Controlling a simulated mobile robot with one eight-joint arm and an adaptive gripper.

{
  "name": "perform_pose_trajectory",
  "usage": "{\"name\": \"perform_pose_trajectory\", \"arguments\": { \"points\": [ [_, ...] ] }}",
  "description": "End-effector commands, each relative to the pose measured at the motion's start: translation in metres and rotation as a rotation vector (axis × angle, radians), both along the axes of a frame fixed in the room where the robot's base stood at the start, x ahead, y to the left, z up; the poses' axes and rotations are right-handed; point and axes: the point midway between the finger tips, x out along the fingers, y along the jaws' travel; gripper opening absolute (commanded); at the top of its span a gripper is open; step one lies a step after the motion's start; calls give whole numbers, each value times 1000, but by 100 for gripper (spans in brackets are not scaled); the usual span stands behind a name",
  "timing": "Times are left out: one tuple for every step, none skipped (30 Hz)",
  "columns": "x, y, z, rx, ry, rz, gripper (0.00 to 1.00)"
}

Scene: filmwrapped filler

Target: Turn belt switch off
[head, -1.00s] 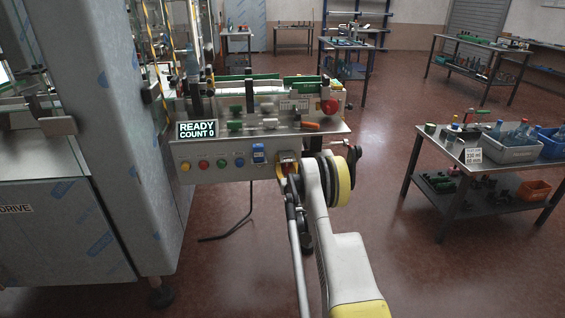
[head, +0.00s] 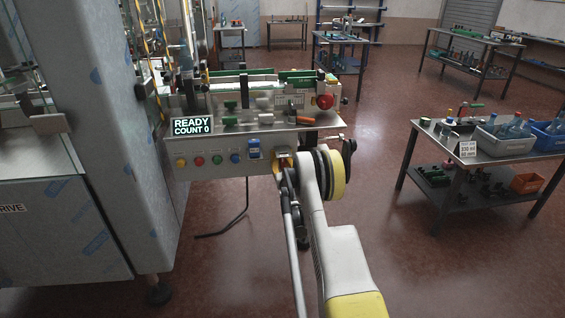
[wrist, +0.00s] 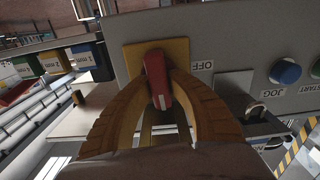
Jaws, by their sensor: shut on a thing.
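The belt switch is a red handle (wrist: 157,80) on a yellow plate (wrist: 130,58), set in the grey control panel; the word OFF is printed beside the plate in the wrist view. My gripper (wrist: 160,74) is shut on the red handle, with one brown curved finger on each side of it. In the head view my gripper (head: 284,166) is at the right part of the panel (head: 208,176), and my arm partly hides the yellow plate there. The handle's exact angle is hard to tell.
A display (head: 192,126) reads READY, COUNT 0. A red mushroom button (head: 325,101) is above. A table with bins (head: 507,140) stands at the right, with open floor between.

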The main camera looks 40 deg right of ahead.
Motion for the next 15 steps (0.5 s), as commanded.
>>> {"name": "perform_pose_trajectory", "arguments": {
  "points": [
    [0, 0, 0, -19, 11, 0, 0],
    [0, 0, 0, -34, 21, 0, 0],
    [1, 0, 0, -56, 34, 0, 0],
    [1, 0, 0, -75, 46, 0, 0],
    [1, 0, 0, -94, 57, 0, 0],
    [1, 1, 0, -122, 75, 0, 0],
    [1, 1, 0, -143, 88, 0, 0],
    [1, 1, 0, -166, 102, 0, 0],
    [1, 1, 0, -198, 121, 0, 0],
    [1, 1, 0, -222, 136, 0, 0],
    [1, 2, 0, -246, 151, 0, 0],
    [2, 2, 0, -279, 171, 0, 0],
    [2, 2, 0, -303, 186, 0, 0],
    [2, 2, 0, -327, 201, 0, 0],
    [2, 2, 0, -361, 221, 0, 0]
  ]
}}
